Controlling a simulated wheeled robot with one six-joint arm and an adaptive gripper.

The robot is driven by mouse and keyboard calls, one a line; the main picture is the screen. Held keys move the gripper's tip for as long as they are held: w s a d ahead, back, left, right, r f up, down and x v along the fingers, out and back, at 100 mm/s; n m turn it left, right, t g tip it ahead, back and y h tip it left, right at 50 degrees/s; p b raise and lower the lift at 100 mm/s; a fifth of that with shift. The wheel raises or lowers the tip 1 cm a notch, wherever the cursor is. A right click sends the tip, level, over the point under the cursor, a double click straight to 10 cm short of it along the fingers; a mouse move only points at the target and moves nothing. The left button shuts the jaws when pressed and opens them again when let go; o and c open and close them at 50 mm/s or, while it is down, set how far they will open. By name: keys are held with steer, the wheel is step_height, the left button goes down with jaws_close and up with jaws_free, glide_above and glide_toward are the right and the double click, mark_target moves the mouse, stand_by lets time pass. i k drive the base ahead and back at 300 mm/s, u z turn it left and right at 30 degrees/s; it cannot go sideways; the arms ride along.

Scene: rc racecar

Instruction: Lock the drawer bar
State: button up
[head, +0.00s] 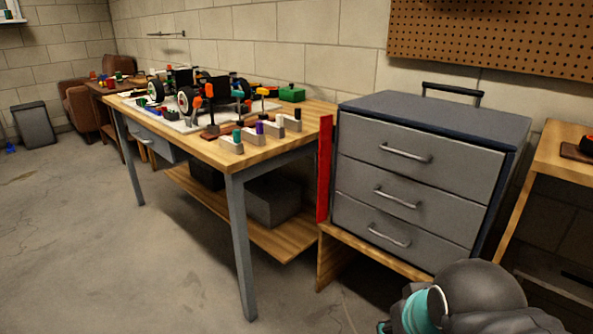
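A red bar (324,168) stands upright at the left front edge of the grey drawer cabinet (450,108). It lies beside the drawer fronts, not across them. The cabinet has a top drawer (380,166), a middle drawer (372,204) and a bottom drawer (362,232), each with a metal handle, and all three look closed. Part of my arm shows at the bottom right, in front of the cabinet's lower right corner. My gripper is not in view.
A wooden workbench (318,110) with a car, tools and small blocks stands left of the cabinet. The cabinet rests on a low wooden stand (330,262). Another wooden table (560,150) is at the right. The concrete floor (90,240) at the left is clear.

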mark_target(321, 169)
steer(key=u, duration=1.9)
steer(key=i, duration=3)
steer(key=z, duration=4.2)
steer(key=i, duration=0.15)
steer(key=z, duration=0.1)
